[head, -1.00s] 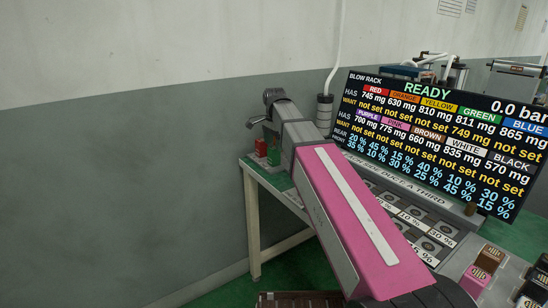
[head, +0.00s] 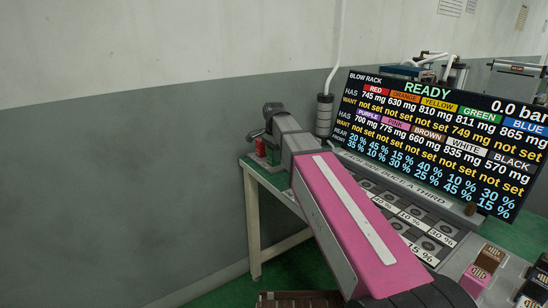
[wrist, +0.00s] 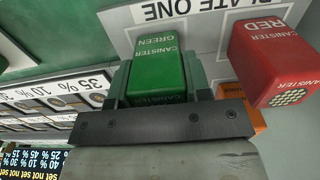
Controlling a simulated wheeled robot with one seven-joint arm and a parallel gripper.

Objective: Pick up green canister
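The green canister (wrist: 157,72) stands upright on the rack's plate in the wrist view, its lettering upside down. My gripper (wrist: 157,85) has a dark finger on each side of it, close to its sides. I cannot tell whether the fingers press on it or leave a small gap. In the head view my gripper (head: 268,128) is at the left end of the table, over the canisters.
A red canister (wrist: 268,62) stands just right of the green one in the wrist view, with an orange piece (wrist: 240,105) near it. A display panel (head: 440,140) rises behind the table. Brown and pink canisters (head: 490,258) stand at the right.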

